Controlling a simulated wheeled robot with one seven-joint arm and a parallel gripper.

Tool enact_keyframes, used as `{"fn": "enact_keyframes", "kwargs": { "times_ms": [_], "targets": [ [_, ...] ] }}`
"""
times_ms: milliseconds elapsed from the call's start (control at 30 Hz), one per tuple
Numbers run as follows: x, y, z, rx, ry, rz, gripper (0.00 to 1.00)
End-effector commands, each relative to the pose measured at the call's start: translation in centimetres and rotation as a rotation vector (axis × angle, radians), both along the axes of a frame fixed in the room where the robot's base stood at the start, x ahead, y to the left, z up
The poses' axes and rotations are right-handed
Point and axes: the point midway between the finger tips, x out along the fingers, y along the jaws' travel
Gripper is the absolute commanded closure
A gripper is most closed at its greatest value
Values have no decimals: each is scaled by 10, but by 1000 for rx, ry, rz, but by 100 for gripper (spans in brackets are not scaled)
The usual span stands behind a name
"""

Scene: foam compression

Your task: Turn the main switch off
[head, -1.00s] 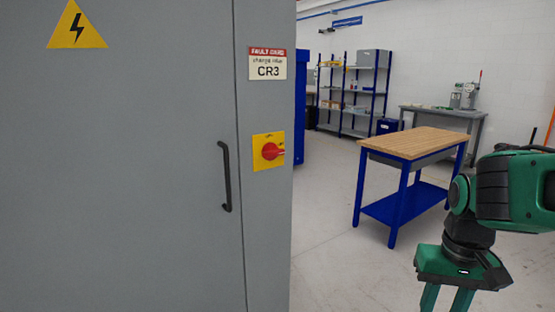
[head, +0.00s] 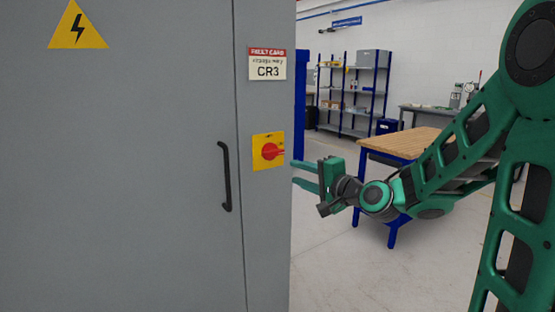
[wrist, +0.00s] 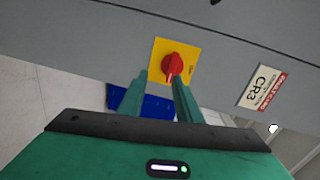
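The main switch is a red rotary knob (head: 269,151) on a yellow plate (head: 262,164), on the right part of the grey cabinet front. Its handle points sideways to the right in the head view. In the wrist view the knob (wrist: 173,64) shows just beyond the fingertips. My gripper (head: 298,175) is to the right of the switch, its fingers pointing left toward the cabinet. In the wrist view my gripper (wrist: 160,78) has its two green fingers apart with nothing between them. The right finger's tip is close to the knob; I cannot tell whether they touch.
The grey cabinet (head: 150,180) has a black door handle (head: 226,177) left of the switch. A label reading CR3 (head: 267,66) is above the switch. A wooden-topped workbench (head: 410,140) stands behind my arm. Shelves (head: 350,95) stand farther back.

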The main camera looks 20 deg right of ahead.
Motion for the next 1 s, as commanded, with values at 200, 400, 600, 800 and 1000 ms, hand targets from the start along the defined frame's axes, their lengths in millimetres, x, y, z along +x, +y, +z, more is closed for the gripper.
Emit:
{"fn": "enact_keyframes", "kwargs": {
  "times_ms": [200, 400, 600, 800, 1000],
  "targets": [
    [11, -1, 19, 120, -55, -21, 69],
    [35, 8, 19, 120, -55, -19, 69],
    [69, 19, 19, 118, -56, -18, 69],
    [96, 28, 19, 118, -55, -18, 69],
    [108, 31, 19, 118, -54, -21, 69]
  ]
}}
